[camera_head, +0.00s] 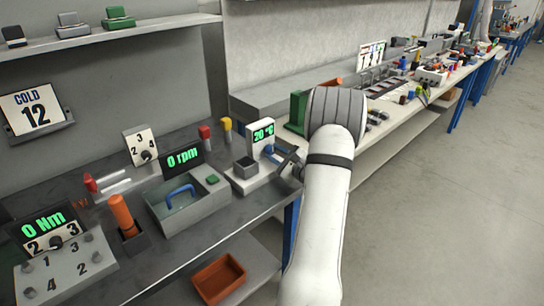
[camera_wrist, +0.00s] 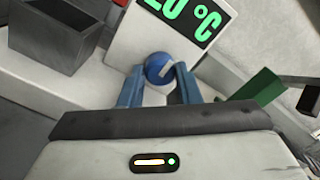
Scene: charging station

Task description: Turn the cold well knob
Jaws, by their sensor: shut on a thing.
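The cold well knob (camera_wrist: 158,68) is a round blue knob with a pale mark, on the front of the white unit below its green "20 °C" display. In the wrist view my gripper (camera_wrist: 160,75) has its two blue fingers on either side of the knob, shut on it. In the head view the white unit with the display (camera_head: 263,138) stands at the right end of the grey bench, and my gripper (camera_head: 284,156) reaches its front from the right. The knob is too small to make out clearly there.
A dark grey open block (camera_head: 245,168) sits beside the display, and also shows in the wrist view (camera_wrist: 58,35). A grey box with a blue handle (camera_head: 185,205) stands left of it. A green object (camera_head: 298,108) is behind my arm. The floor at right is clear.

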